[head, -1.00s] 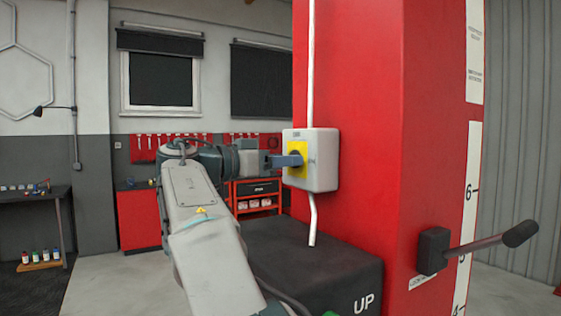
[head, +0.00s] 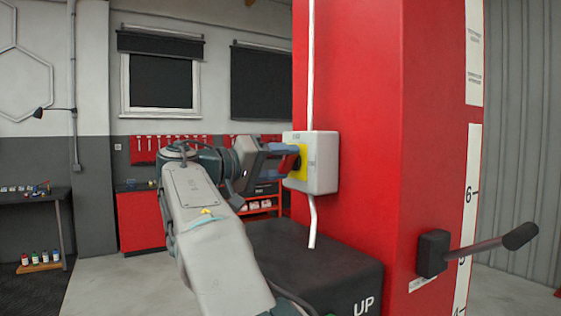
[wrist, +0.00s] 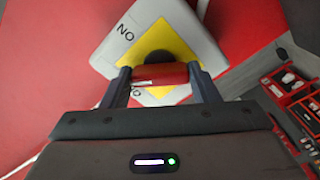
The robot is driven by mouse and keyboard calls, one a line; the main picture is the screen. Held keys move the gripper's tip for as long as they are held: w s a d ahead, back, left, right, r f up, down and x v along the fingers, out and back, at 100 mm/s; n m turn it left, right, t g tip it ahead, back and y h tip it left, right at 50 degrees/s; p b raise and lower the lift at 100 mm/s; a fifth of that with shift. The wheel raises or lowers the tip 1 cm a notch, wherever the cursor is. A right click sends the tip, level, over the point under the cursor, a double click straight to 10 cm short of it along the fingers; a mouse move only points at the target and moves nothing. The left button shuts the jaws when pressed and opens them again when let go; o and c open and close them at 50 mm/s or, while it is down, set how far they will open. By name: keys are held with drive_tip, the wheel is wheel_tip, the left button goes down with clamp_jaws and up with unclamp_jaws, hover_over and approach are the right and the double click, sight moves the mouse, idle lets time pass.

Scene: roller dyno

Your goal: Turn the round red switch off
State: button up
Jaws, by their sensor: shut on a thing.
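The switch box (head: 322,163) is light grey and fixed to the red pillar. It carries a yellow plate (head: 303,160), which shows as a tilted square in the wrist view (wrist: 172,38). The round red switch (wrist: 160,75) sits in front of a dark round base on that plate. My gripper (head: 296,157) reaches the switch from the left. In the wrist view its two fingers (wrist: 160,80) stand on either side of the red switch and are shut on it. Part of the lettering on the box reads "NO" in the wrist view; the rest is partly hidden by the fingers and switch.
The red pillar (head: 365,90) bears a white conduit (head: 311,60) above and below the box. A black block marked UP (head: 325,270) stands below my arm. A lever with a dark grip (head: 485,246) juts out at the right. A red cabinet (head: 140,218) is farther back.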

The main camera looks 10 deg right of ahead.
drive_tip(key=n+p, duration=0.1)
drive_tip(key=n, duration=0.3)
drive_tip(key=shift+r+p, duration=0.1)
drive_tip(key=shift+p, duration=0.2)
drive_tip(key=shift+n+p, duration=0.65)
drive_tip(key=shift+n, duration=1.05)
drive_tip(key=o, duration=1)
drive_tip(key=shift+a, duration=0.15)
drive_tip(key=b+v, duration=0.1)
drive_tip(key=v, duration=1.2)
drive_tip(key=shift+s+a, duration=0.15)
drive_tip(key=shift+a, duration=0.15)
